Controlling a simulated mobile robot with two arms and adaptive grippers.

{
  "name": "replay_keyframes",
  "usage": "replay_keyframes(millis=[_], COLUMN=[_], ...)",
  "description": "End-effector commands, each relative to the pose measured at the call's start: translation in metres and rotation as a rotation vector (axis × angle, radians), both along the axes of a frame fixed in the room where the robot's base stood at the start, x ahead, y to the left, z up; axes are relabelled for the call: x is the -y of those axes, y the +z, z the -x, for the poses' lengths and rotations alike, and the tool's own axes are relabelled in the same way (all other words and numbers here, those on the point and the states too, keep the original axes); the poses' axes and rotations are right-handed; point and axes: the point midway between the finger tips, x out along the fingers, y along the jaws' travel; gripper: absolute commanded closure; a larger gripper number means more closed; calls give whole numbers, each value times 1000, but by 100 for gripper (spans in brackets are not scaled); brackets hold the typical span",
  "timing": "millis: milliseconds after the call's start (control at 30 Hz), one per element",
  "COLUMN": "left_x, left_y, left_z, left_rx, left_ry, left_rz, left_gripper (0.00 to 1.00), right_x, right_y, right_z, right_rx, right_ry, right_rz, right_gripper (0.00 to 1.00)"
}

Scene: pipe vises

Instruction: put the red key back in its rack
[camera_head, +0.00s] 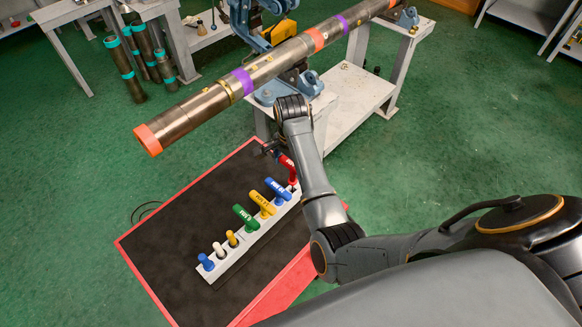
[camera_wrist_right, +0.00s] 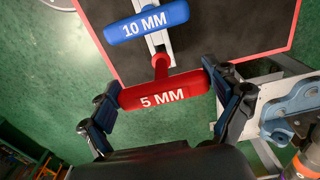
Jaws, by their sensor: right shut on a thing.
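The red key (camera_head: 288,167), a T-handle marked 5 MM, is at the far end of the white rack (camera_head: 262,234). Its handle (camera_wrist_right: 140,98) lies crosswise between the two fingers of my right gripper (camera_wrist_right: 165,88) in the right wrist view. My right gripper (camera_head: 271,149) is shut on this handle. The red shaft points toward the end of the rack; how deep its tip sits in a hole cannot be told. The blue 10 MM key (camera_wrist_right: 146,24) stands in the rack beside it. My left gripper is not in view.
Yellow (camera_head: 262,203) and green (camera_head: 245,217) T-keys and several small handles stand along the rack. It rests on a black-topped, red-edged cart (camera_head: 160,245). A long pipe (camera_head: 200,104) in blue vises crosses above, near my right arm.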

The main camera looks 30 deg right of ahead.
Motion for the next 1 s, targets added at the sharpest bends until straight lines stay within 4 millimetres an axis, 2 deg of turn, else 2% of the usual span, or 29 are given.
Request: replay_keyframes(millis=[1000], left_x=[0], left_y=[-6], left_z=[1], left_rx=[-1], left_ry=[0], left_rz=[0], left_gripper=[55], right_x=[0], right_y=[-15], right_z=[0], right_rx=[0], right_ry=[0], right_rz=[0], right_gripper=[52])
